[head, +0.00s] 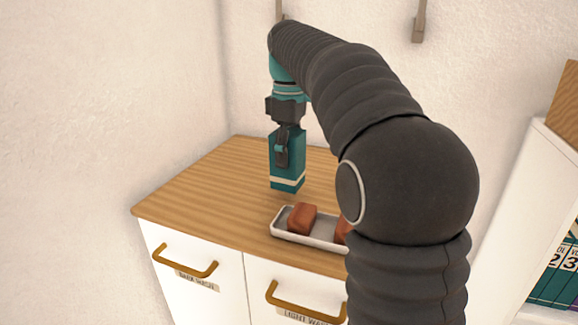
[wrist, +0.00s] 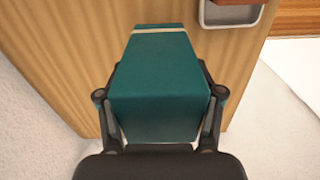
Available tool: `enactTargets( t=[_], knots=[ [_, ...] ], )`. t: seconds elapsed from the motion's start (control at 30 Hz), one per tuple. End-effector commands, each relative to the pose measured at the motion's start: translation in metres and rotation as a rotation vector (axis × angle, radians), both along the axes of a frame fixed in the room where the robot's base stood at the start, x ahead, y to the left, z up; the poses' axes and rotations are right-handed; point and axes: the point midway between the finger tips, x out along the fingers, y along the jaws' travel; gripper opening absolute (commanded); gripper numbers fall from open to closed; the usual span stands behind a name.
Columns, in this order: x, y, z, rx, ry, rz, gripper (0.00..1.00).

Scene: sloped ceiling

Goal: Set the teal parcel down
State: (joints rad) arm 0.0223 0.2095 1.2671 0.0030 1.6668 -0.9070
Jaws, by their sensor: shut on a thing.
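The teal parcel (head: 288,165) is a tall upright box with a pale band near its bottom. My gripper (head: 283,150) is shut on it from above, over the wooden top of a white cabinet (head: 195,195). In the wrist view the parcel (wrist: 160,85) fills the space between the two fingers of my gripper (wrist: 160,110). Its lower end appears at or just above the wooden top; I cannot tell whether it touches.
A pale tray (head: 290,237) with reddish-brown blocks (head: 302,219) sits to the right and nearer the front edge. Its corner shows in the wrist view (wrist: 207,16). The wooden top left of the parcel is clear. Walls stand behind and left. A white shelf with books (head: 553,285) is at right.

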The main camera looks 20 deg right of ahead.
Motion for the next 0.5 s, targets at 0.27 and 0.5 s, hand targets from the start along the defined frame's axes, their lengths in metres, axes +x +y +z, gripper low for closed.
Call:
enactTargets(
  t=[0.27,0.5],
  knots=[
    [-0.001,-0.001,-0.032,0.0,0.0,0.0,0.24],
    [0.0,-0.001,-0.034,0.0,0.002,0.0,0.73]
  ],
)
